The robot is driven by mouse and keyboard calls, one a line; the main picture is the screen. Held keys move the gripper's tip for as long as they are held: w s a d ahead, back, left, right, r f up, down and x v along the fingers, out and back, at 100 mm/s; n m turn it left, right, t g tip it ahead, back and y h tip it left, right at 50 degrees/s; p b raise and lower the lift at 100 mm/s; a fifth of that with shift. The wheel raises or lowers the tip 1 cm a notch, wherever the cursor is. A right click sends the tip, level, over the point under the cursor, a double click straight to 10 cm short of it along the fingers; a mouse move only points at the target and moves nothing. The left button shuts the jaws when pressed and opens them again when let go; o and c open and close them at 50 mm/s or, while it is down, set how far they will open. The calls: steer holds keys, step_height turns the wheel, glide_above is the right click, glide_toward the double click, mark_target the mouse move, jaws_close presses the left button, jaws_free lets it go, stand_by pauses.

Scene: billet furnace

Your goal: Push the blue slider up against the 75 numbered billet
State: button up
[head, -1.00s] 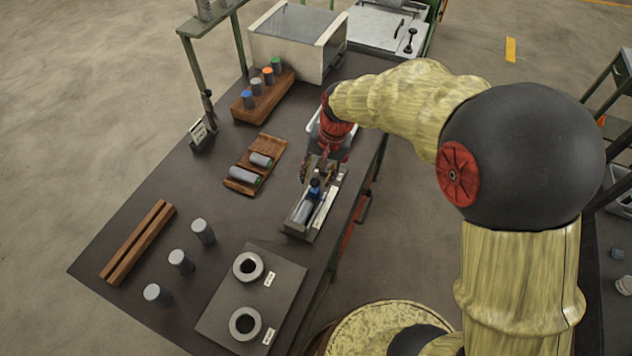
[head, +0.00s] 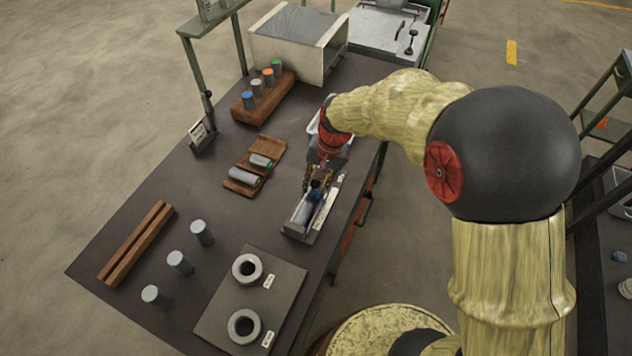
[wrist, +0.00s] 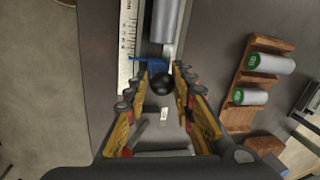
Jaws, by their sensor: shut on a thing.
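The blue slider (head: 314,194) sits in a grey channel gauge with a white ruled scale (wrist: 127,45) along one side. A grey cylindrical billet (head: 303,212) lies in the channel ahead of the slider; it also shows at the top of the wrist view (wrist: 167,20). In the wrist view the blue slider (wrist: 150,66) stands just short of the billet's end, with a small gap apparent. My gripper (wrist: 161,84) is shut on the slider's black knob (wrist: 162,84). No number on this billet is readable.
Two billets with green ends lie on a wooden rack (head: 266,148) beside the gauge. Several colour-topped cylinders stand in a wooden block (head: 262,98). Three grey cylinders stand front left. A plate with two rings (head: 250,300) lies in front.

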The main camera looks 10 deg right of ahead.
steer(key=shift+w+a+r, duration=0.1)
jaws_close()
steer(key=s+a, duration=0.1)
steer(key=s+p, duration=0.1)
steer(key=shift+s+a+r, duration=0.15)
steer(key=shift+s+a, duration=0.15)
steer(key=shift+a, duration=0.1)
steer(key=shift+w, duration=0.1)
steer(key=o, duration=0.6)
jaws_free()
steer(key=shift+a, duration=0.1)
steer(key=shift+f, duration=0.2)
steer(key=shift+r, duration=0.1)
step_height(320, 180, up, 12)
steer(key=s+d, duration=0.1)
steer(key=d, duration=0.1)
steer(key=shift+d+f, duration=0.15)
steer(key=shift+f, duration=0.05)
